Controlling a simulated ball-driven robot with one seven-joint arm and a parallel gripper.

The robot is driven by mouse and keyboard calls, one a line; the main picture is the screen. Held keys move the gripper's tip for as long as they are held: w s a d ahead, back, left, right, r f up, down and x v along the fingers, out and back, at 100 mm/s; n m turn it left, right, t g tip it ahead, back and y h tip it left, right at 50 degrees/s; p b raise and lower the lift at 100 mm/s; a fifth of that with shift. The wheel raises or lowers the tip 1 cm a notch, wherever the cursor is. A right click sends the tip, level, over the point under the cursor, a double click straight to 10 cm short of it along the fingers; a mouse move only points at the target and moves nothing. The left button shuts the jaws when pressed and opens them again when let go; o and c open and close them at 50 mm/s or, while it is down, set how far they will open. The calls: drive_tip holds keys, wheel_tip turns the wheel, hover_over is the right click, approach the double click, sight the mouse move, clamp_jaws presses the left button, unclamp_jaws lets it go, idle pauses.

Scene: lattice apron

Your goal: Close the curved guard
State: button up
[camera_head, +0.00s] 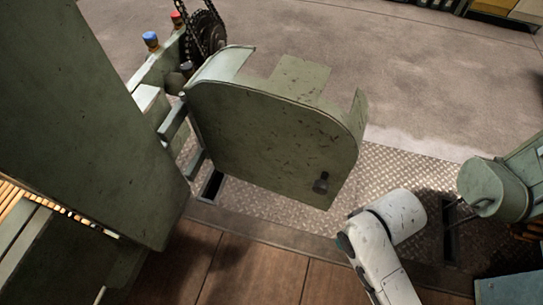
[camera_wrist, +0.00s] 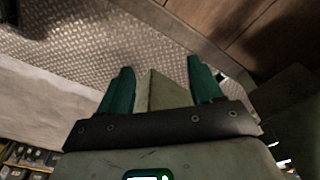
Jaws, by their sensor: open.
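The curved guard (camera_head: 262,140) is a worn olive-green panel with a rounded corner and a bent rim. It stands swung out on hinges at its left side in the head view. The gripper does not show in the head view, where my white arm is at the lower right.
A chain and sprocket (camera_head: 207,30) stand at the upper left, by the green machine body (camera_head: 85,120). A green cylindrical part (camera_head: 490,188) stands at the right. Tread plate (camera_head: 262,200) and brown boards (camera_head: 255,268) cover the near floor; open concrete lies beyond.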

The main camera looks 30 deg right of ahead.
drive_tip(key=c, duration=0.4)
drive_tip(key=shift+d, duration=0.1)
drive_tip(key=shift+c, duration=0.9)
drive_tip(key=h, duration=0.1)
drive_tip(key=d+h+p, duration=0.1)
drive_tip(key=shift+f+g+h, duration=0.15)
drive_tip(key=shift+g+h, duration=0.25)
drive_tip(key=c, duration=0.3)
drive_tip(key=shift+d+r+n+h, duration=0.25)
drive_tip(key=shift+n+h, duration=0.15)
drive_tip(key=shift+h, duration=0.5)
drive_tip(key=shift+c, duration=0.8)
drive_tip(key=r+h, duration=0.1)
drive_tip(key=h, duration=0.1)
drive_tip(key=w+r+n+t+h+p, duration=0.1)
drive_tip(key=shift+w+a+r+h, duration=0.1)
drive_tip(key=shift+w+a+h, duration=0.05)
drive_tip(key=shift+h, duration=0.25)
clamp_jaws()
drive_tip(key=n+t+h+p, duration=0.2)
drive_tip(key=n+t+h, duration=0.35)
drive_tip(key=t, duration=0.45)
approach(338, 159)
drive_tip(key=shift+n, duration=0.45)
drive_tip(key=x, duration=0.6)
drive_tip(key=shift+w+d, duration=0.2)
drive_tip(key=shift+d, duration=0.15)
